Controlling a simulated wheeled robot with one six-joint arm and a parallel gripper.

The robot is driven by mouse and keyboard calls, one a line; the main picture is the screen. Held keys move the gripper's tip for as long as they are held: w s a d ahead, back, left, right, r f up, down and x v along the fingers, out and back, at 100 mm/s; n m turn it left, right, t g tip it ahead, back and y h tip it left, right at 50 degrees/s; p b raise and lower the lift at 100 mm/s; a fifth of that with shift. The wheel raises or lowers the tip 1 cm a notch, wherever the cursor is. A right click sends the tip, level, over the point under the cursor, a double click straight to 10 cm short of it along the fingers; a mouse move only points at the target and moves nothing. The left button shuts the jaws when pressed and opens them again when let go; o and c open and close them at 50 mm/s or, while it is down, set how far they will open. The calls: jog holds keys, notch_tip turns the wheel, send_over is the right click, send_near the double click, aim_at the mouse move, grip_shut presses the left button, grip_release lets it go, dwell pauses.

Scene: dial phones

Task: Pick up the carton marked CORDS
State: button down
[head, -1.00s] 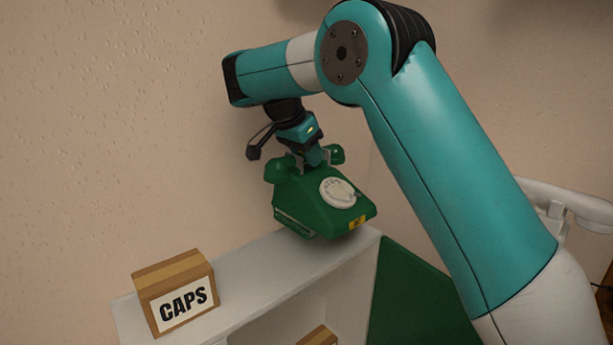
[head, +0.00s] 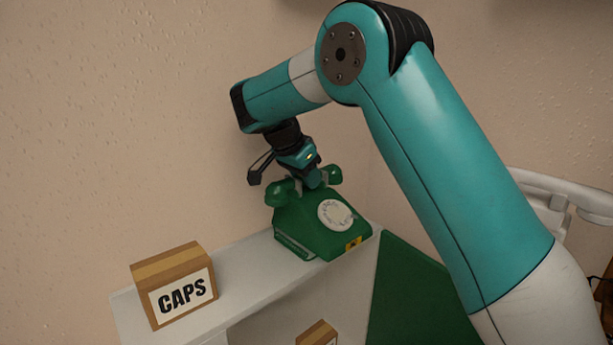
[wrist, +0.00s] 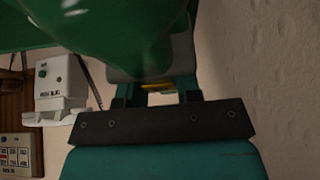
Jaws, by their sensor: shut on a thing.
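My gripper (head: 314,181) is shut on the handset of a green dial phone (head: 300,228). The phone is at the right end of the white shelf unit's top (head: 236,262), roughly level; I cannot tell whether it touches the top. In the wrist view the green handset (wrist: 140,30) fills the upper part, close to the jaws. A carton marked CAPS (head: 182,295) stands on the same top, to the left. Another brown carton (head: 317,331) shows partly inside the unit, its label hidden. No carton marked CORDS is readable.
The top between the CAPS carton and the phone is clear. A wall (head: 120,120) rises behind it. A green panel (head: 415,290) is right of the unit. In the wrist view a white device (wrist: 60,85) and a button panel (wrist: 18,152) show at left.

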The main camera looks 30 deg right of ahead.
jog(key=c, duration=0.8)
grip_release()
jog(key=shift+f, duration=0.1)
jog(key=p+v, duration=0.3)
jog(key=v, duration=0.8)
jog(key=shift+r+p, duration=0.25)
jog(key=shift+p, duration=0.05)
jog(key=shift+a+r, duration=0.3)
